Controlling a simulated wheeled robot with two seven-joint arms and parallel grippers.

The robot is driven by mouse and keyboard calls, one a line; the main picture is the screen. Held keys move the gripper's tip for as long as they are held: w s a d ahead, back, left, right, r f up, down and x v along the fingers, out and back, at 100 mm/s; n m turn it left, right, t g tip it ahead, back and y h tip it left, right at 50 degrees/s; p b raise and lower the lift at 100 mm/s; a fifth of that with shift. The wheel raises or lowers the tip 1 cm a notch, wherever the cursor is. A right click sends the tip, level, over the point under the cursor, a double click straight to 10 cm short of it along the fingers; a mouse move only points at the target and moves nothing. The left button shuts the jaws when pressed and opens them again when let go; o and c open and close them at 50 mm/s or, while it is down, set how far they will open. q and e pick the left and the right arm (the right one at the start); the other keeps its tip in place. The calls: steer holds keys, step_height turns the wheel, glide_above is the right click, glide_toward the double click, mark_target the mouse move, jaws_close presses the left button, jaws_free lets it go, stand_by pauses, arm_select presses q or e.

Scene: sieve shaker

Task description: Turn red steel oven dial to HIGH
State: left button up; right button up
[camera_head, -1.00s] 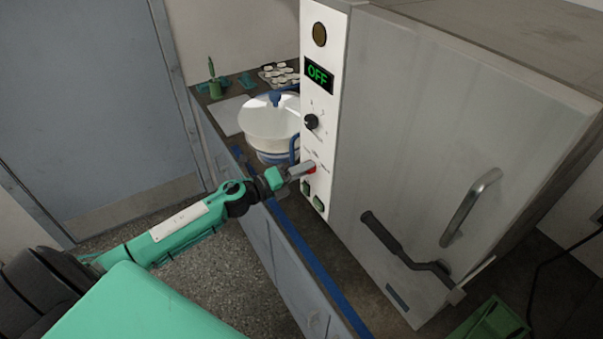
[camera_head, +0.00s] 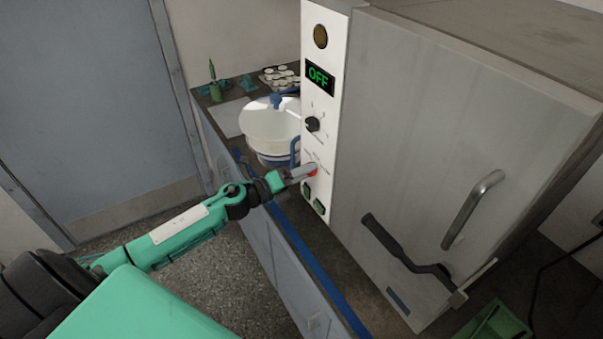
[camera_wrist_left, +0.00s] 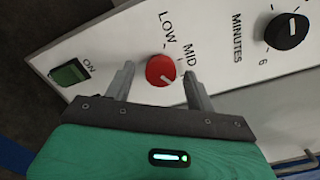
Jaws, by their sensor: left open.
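The steel oven (camera_head: 450,130) has a white control panel (camera_head: 316,95) on its left side. The red dial (camera_wrist_left: 161,70) is on this panel, with LOW and MID printed beside it; I see no HIGH label. Only a bit of the red dial (camera_head: 313,170) shows in the head view. My left gripper (camera_wrist_left: 158,70) is open, with one finger on each side of the red dial. I cannot tell whether the fingers touch it. It also shows at the panel in the head view (camera_head: 307,171). My right gripper is out of view.
A black MINUTES dial (camera_wrist_left: 287,31) and a green ON switch (camera_wrist_left: 70,73) flank the red dial. The display (camera_head: 319,77) reads OFF. A white sieve pan (camera_head: 268,130) stands left of the panel. The oven's dark lever (camera_head: 405,252) sticks out in front.

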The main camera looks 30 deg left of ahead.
arm_select(q)
steer(key=b+v, duration=0.4)
steer(key=v, duration=0.9)
steer(key=shift+s+a, duration=0.15)
steer(key=shift+s, duration=0.2)
